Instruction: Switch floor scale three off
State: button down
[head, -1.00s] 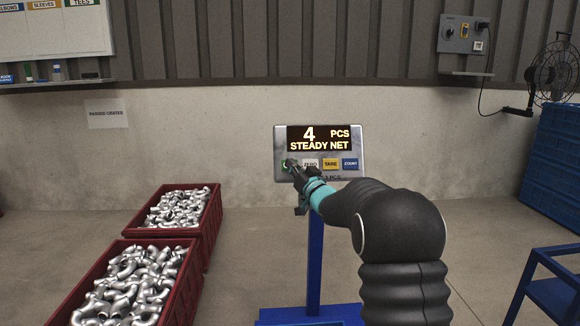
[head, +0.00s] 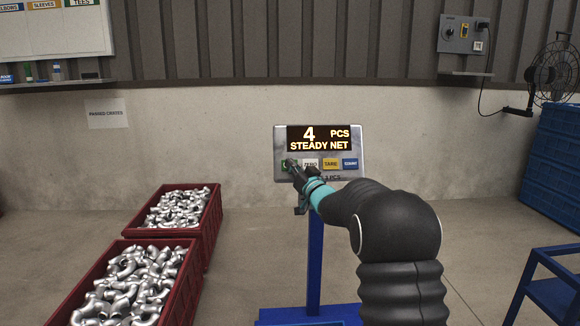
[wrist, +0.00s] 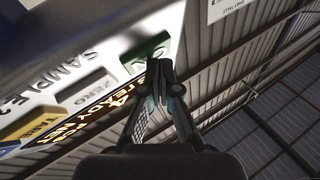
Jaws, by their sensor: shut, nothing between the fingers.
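The floor scale's indicator panel (head: 356,143) stands on a blue post (head: 314,262) in the head view. Its display (head: 319,139) is lit and reads "4 PCS STEADY NET". A row of buttons sits below it: a green button (head: 287,164) at the left, a white ZERO button, a yellow TARE button (head: 331,164) and a blue COUNT button (head: 350,164). My gripper (head: 291,164) is shut and empty, with its tips at the green button. In the wrist view the closed fingertips (wrist: 157,66) are close to the green button (wrist: 146,50); I cannot tell whether they touch.
Two red crates (head: 214,222) of metal pipe elbows stand on the floor at left. A blue scale base (head: 285,314) is below the post. Blue crates (head: 553,165), a blue stand (head: 545,285) and a fan (head: 556,72) are at right.

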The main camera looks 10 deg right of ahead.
jog(key=shift+s, duration=0.1)
dwell(0.4)
jog(key=shift+s+r, duration=0.15)
jog(key=shift+s, duration=0.15)
jog(key=shift+s, duration=0.1)
jog(key=shift+s+a+r+b, duration=0.1)
jog(key=shift+s+r+b, duration=0.25)
jog(key=shift+s, duration=0.55)
jog(key=shift+s+a+r+b, duration=0.1)
jog(key=shift+s+r+b, duration=0.1)
jog(key=shift+s+r, duration=0.5)
jog(key=shift+s+a+r+b, duration=0.1)
jog(key=shift+s+r+b, duration=0.15)
jog(key=shift+s, duration=0.8)
